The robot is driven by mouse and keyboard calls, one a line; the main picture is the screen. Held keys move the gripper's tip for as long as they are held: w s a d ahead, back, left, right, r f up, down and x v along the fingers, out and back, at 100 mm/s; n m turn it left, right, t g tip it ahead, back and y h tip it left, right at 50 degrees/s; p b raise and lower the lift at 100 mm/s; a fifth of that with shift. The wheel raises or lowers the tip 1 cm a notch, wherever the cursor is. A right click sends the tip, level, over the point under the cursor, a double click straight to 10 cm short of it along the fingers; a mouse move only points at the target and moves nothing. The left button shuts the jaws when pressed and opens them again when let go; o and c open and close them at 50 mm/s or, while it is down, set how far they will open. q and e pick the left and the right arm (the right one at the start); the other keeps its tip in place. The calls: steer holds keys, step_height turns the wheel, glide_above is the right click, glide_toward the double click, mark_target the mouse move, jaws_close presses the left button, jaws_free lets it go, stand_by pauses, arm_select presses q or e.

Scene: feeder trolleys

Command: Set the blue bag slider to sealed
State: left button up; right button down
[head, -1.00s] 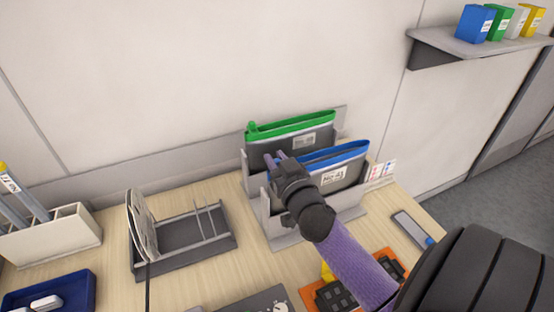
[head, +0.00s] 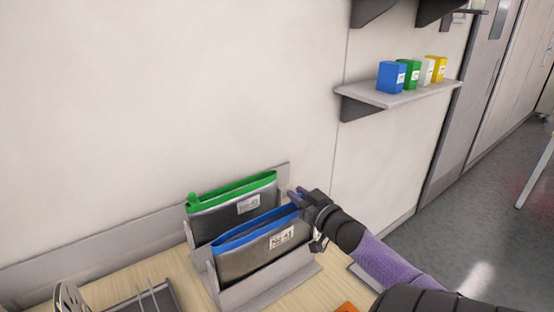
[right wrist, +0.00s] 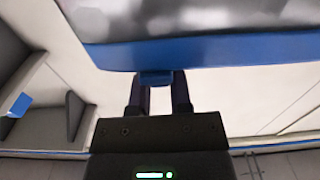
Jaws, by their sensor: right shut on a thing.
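The blue bag (head: 262,257) is a grey pouch with a blue top band and a white label, standing upright in the front slot of a grey holder. My right gripper (head: 297,194) is at the right end of its blue band. In the right wrist view the gripper (right wrist: 160,88) is shut on the blue slider (right wrist: 155,77), just against the blue band (right wrist: 200,50). In the head view the fingers hide the slider. My left gripper is not in view.
A green-topped bag (head: 232,212) stands right behind, its green slider (head: 193,198) at the left end. The grey holder (head: 262,288) sits on the wooden table against the wall. A wall shelf (head: 400,95) with small coloured boxes is above right.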

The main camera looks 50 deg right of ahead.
steer(key=shift+s+d, duration=0.2)
steer(key=shift+d, duration=0.35)
steer(key=shift+s+d, duration=0.15)
steer(key=shift+d, duration=0.35)
steer(key=c, duration=0.5)
jaws_free()
steer(key=p+v, duration=0.2)
steer(key=v, duration=0.8)
